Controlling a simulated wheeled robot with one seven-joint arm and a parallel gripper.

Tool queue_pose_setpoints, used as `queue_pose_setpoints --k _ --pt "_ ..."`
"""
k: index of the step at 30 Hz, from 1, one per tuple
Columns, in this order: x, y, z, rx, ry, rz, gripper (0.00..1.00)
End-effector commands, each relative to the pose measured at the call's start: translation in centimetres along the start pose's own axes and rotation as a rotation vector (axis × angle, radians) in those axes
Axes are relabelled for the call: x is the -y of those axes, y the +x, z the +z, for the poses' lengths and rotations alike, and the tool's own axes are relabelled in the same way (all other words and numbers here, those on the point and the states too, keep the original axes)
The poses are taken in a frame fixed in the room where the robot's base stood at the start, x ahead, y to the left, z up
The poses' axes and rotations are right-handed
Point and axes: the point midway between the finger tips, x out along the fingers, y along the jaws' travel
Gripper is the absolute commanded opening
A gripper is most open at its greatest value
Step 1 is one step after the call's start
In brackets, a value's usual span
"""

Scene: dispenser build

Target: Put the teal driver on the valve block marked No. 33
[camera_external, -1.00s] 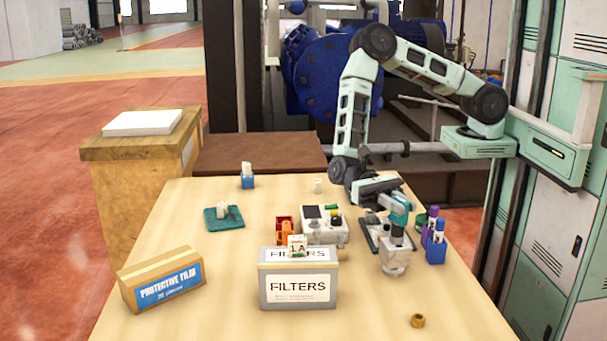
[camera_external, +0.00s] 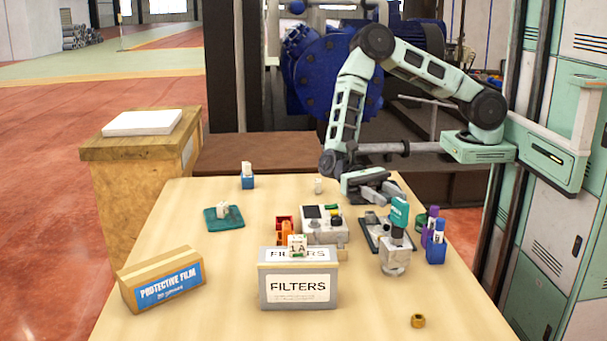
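The teal driver (camera_external: 399,211) stands upright on the right side of the table, with a dark part (camera_external: 397,236) directly below it. Both line up with the top of a grey-white valve block (camera_external: 395,260); it looks seated on it, though exact contact is hard to tell. No number is readable on the block. My gripper (camera_external: 392,194) is just behind and left of the driver, its fingers apart and apparently clear of it.
A dark tray (camera_external: 370,236) lies left of the valve block, and blue and purple items (camera_external: 436,250) stand close on its right. A grey control box (camera_external: 322,232) and the FILTERS box (camera_external: 298,291) are left. A brass ring (camera_external: 418,321) lies in front.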

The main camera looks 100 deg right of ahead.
Motion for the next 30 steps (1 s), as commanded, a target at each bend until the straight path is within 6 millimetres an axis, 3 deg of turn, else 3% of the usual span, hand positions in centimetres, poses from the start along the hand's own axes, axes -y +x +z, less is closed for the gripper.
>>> queue_pose_setpoints --k 3,9,15,20,23,25,30 --pt "0.1 -2.7 -0.3 -0.001 -0.003 -0.004 0.39" --pt "0.1 -5.9 -0.2 -0.001 -0.002 -0.002 0.39" --pt "0.0 -7.2 0.0 -0.001 -0.001 0.000 0.39" --pt "-0.3 -7.0 0.1 -0.013 -0.008 0.012 0.39" --pt "-1.7 -5.6 0.6 -0.080 -0.053 0.075 0.39" --pt "-3.8 -4.1 1.1 -0.168 -0.117 0.160 0.39" --pt "-11.0 -1.1 1.7 -0.455 -0.377 0.452 0.39"
